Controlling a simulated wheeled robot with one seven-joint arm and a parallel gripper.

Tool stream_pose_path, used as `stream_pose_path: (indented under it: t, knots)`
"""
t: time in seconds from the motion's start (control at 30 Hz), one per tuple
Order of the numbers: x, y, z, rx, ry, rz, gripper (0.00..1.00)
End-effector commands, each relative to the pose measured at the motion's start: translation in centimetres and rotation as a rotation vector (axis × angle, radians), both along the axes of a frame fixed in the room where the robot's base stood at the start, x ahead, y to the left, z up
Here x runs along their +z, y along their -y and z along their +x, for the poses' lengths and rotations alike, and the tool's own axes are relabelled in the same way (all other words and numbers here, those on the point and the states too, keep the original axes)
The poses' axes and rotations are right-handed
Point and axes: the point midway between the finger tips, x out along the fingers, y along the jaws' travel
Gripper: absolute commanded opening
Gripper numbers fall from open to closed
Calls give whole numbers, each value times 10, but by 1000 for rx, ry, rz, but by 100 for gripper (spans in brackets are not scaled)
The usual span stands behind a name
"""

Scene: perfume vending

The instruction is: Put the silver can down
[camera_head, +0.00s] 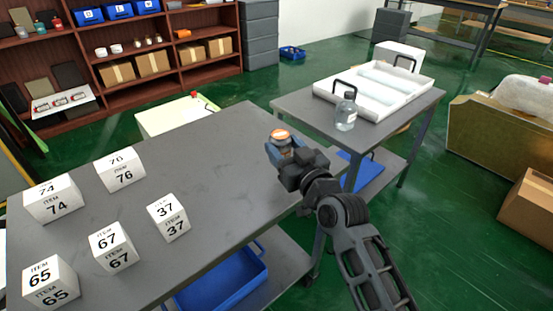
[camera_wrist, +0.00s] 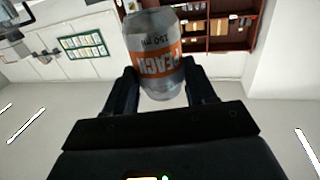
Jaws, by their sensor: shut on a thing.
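My gripper (camera_head: 279,150) is shut on the silver can (camera_head: 281,136), with its orange part showing above the fingers in the head view. In the wrist view the can (camera_wrist: 153,50) has an orange band with upside-down lettering reading "PEACH". The gripper's two dark fingers (camera_wrist: 162,85) hold it from either side. In the head view the can appears over the right end of the near grey table (camera_head: 220,190). I cannot tell how high it is above the surface; its lower part is hidden by the gripper.
White numbered blocks, including 37 (camera_head: 168,217) and 67 (camera_head: 114,247), stand on the table's left part; its right part is bare. A second grey table (camera_head: 285,103) holds a clear bottle (camera_head: 346,112) and a white tray (camera_head: 372,85). Shelves (camera_head: 88,75) stand behind.

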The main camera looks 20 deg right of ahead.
Motion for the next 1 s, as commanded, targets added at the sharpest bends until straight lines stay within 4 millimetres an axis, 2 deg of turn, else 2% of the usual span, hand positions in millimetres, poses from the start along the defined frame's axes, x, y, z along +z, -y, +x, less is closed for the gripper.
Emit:
stream_pose_path:
  t: [0.1, 0.27, 0.5, 0.97, 1.0]
  knots:
    - [-6, -8, 12, -1, 1, 0, 19]
    - [-17, -11, 16, -1, 0, 1, 19]
    - [-50, -11, 16, -1, 0, 3, 19]
    - [-56, -11, 15, -1, 1, 1, 19]
    - [-55, -11, 15, -1, 0, 1, 58]
